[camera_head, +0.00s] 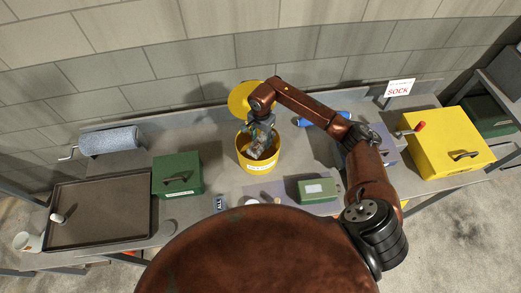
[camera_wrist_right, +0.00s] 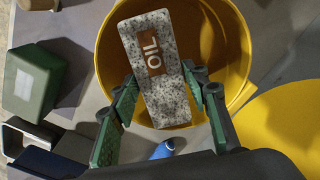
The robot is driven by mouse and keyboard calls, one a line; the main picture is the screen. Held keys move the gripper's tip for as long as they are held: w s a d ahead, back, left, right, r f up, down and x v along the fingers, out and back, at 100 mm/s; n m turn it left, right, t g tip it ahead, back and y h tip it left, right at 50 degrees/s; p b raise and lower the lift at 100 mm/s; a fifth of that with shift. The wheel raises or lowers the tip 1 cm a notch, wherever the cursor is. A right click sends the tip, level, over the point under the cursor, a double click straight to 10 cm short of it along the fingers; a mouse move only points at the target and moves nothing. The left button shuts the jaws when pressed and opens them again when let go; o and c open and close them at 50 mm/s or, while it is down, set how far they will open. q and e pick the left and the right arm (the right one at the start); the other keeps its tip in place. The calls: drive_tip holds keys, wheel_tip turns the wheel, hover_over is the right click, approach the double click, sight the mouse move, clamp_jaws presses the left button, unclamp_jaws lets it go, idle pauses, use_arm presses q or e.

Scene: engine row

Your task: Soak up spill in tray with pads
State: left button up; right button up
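A grey speckled pad marked OIL (camera_wrist_right: 152,75) sits tilted in the mouth of the yellow bucket (camera_head: 256,165); it also shows in the head view (camera_head: 265,151). My right gripper (camera_head: 262,127) is over the bucket. In the right wrist view its green-lined fingers (camera_wrist_right: 160,78) stand apart on either side of the pad, with gaps visible along its lower part, so it looks open. The dark shallow tray (camera_head: 105,212) lies at the left of the bench. I cannot make out a spill in it. My left gripper is not in view.
A small white cylinder (camera_head: 57,218) is at the tray's left side. A green box (camera_head: 178,174), a blue-grey roll (camera_head: 110,140), a green case (camera_head: 318,190) and a yellow box (camera_head: 446,142) stand on the bench. A SOCK sign (camera_head: 398,88) stands behind.

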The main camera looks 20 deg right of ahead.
drive_tip(key=o, duration=0.4)
wheel_tip(320, 180, up, 12)
idle(0.6)
idle(0.4)
